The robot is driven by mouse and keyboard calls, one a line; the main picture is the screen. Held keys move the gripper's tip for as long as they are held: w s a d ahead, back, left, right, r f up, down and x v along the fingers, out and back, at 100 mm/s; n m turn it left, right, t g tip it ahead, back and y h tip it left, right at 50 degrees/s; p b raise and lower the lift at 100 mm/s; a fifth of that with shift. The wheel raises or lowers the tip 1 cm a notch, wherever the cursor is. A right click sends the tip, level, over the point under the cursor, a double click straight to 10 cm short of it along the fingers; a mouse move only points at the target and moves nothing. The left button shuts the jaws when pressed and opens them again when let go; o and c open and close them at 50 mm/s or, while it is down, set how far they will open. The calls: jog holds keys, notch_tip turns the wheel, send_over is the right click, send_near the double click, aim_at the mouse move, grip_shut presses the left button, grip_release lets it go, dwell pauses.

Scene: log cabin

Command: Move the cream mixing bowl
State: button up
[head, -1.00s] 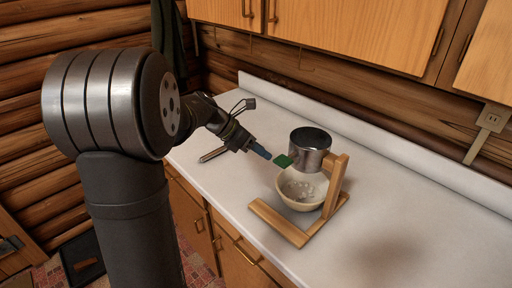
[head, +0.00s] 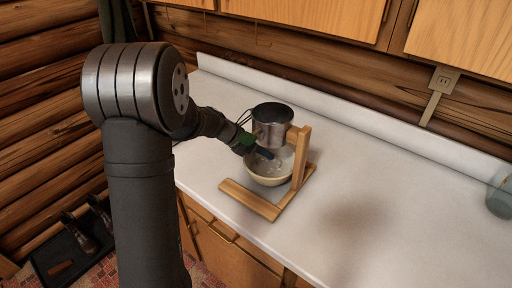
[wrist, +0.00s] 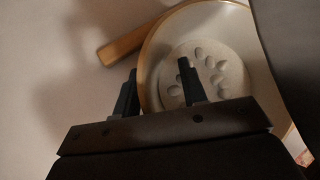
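The cream mixing bowl (head: 268,181) stands on the white counter, beneath a metal cup (head: 271,128) on a wooden stand (head: 300,160). My gripper (head: 256,147) is at the bowl's left side, close to the cup. In the wrist view my gripper (wrist: 160,88) is open. One finger appears outside the bowl's rim and the other over its inside. The bowl (wrist: 225,48) shows several pale oval marks on its bottom. Nothing is between the fingers except perhaps the rim; I cannot tell whether they touch it.
The stand's wooden foot (head: 250,200) runs along the front of the bowl. A dark curved surface, likely the cup, fills the wrist view's right edge. A glass jar (head: 499,195) stands at the far right. The counter (head: 400,215) between is clear.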

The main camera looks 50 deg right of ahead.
grip_shut()
jog(key=shift+f, duration=0.1)
dwell(1.4)
